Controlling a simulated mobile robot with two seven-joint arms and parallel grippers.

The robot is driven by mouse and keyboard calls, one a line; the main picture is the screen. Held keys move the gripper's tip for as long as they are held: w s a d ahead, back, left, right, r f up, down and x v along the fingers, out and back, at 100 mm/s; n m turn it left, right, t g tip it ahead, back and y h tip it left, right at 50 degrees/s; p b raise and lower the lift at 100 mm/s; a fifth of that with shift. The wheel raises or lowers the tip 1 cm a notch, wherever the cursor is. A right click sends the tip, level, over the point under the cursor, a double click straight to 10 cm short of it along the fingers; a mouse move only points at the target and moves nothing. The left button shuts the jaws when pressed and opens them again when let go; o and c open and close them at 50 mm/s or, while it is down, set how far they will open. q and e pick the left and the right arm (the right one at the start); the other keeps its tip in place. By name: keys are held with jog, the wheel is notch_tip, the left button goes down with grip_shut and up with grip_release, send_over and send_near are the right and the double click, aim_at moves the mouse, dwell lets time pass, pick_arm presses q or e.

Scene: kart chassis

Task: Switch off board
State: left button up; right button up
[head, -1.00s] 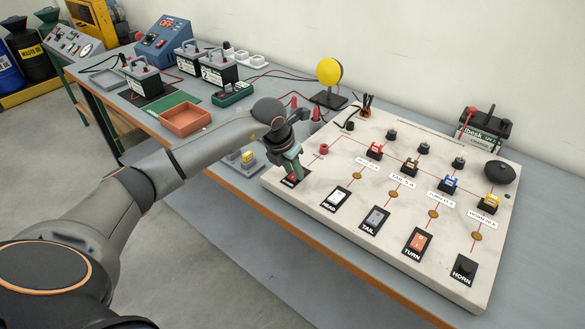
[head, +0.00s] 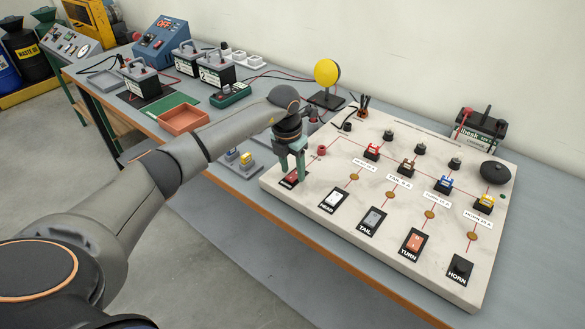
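The white switch board (head: 330,175) lies on the bench at the right. A red rocker switch (head: 290,178) sits at its near left corner, partly hidden by my gripper. In a row to its right are the HEAD switch (head: 334,200), the grey TAIL switch (head: 372,220), the orange TURN switch (head: 413,243) and the black HORN button (head: 459,268). My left gripper (head: 292,174) points down just above the red switch, its green fingers apart with nothing held. Whether it touches the switch cannot be told. My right gripper is not in view.
A yellow disc lamp (head: 327,73) stands behind the board. A battery (head: 480,125) sits at the back right. An orange tray (head: 185,118), more batteries (head: 215,67) and a blue power supply (head: 162,40) stand left on the bench.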

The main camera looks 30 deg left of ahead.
pick_arm(q)
jog(key=shift+o, duration=0.5)
jog(key=shift+r, duration=0.1)
notch_tip(320, 180, up, 12)
jog(key=s+b, duration=0.1)
jog(key=shift+s+r, duration=0.15)
jog(key=shift+s, duration=0.2)
